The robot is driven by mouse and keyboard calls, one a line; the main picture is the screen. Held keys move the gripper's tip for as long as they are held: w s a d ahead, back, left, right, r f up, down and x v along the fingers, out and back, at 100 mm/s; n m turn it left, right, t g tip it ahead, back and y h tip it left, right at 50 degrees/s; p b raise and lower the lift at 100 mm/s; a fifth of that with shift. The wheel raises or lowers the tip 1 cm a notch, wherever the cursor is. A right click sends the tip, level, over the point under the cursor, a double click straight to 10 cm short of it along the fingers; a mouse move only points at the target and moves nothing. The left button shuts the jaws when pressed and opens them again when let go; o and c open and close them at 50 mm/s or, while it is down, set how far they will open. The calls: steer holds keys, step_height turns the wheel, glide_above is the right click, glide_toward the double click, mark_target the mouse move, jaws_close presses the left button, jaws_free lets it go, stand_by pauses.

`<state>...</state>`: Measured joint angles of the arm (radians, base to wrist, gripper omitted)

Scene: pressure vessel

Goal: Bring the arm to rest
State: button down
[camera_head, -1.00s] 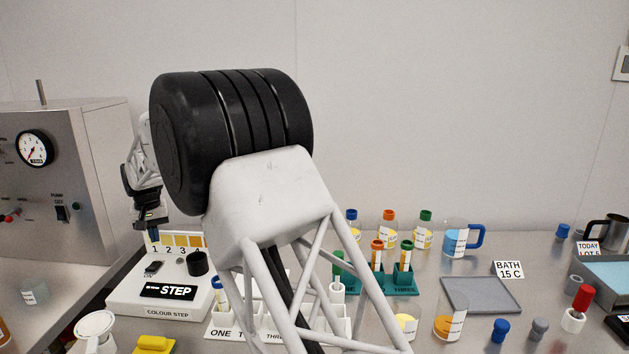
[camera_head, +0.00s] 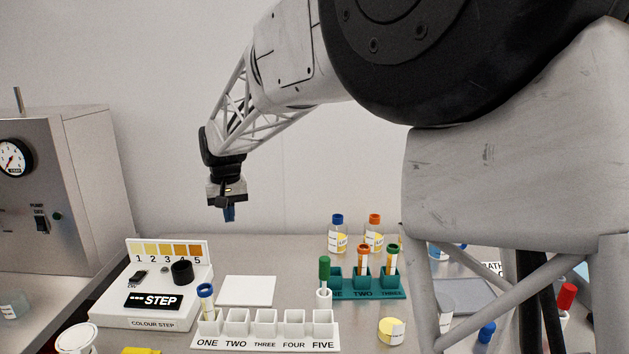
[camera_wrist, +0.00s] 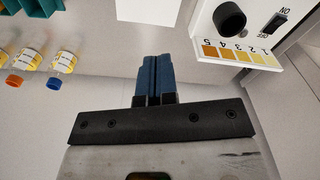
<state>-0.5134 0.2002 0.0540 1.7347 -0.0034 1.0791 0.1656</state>
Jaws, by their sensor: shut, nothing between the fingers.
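My gripper (camera_head: 229,213) hangs fingers down in the head view, high above the back of the bench and behind the white rack. It holds nothing. In the wrist view its blue fingers (camera_wrist: 154,78) lie side by side, shut together, with a white square pad (camera_wrist: 148,10) seen beyond their tips. My arm crosses the head view from the right and hides part of the bench on that side.
The colour step unit (camera_head: 150,295) stands at the left. The teal rack (camera_head: 365,293) holds orange- and green-capped tubes. Capped bottles (camera_head: 338,235) stand behind it. A steel cabinet (camera_head: 85,165) is at the far left.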

steer(key=s+d+r+m, duration=0.1)
steer(key=s+d, duration=0.5)
steer(key=d, duration=0.3)
steer(key=s+d+r+t, duration=0.1)
steer(key=s+d, duration=0.4)
steer(key=d, duration=0.3)
steer(key=s+d+r+m, duration=0.1)
steer(key=s+d+r, duration=0.1)
steer(key=s+d, duration=0.55)
steer(key=s+d+f+m, duration=0.1)
steer(key=s+d+f, duration=0.3)
steer(key=s+d, duration=0.3)
steer(key=s+d+f+m, duration=0.1)
steer(key=s+d+f, duration=0.3)
steer(key=s+d, duration=0.4)
steer(key=s, duration=0.7)
steer(key=shift+d+f+t+h, duration=0.15)
steer(key=shift+f+t+h, duration=0.15)
steer(key=shift+t, duration=0.1)
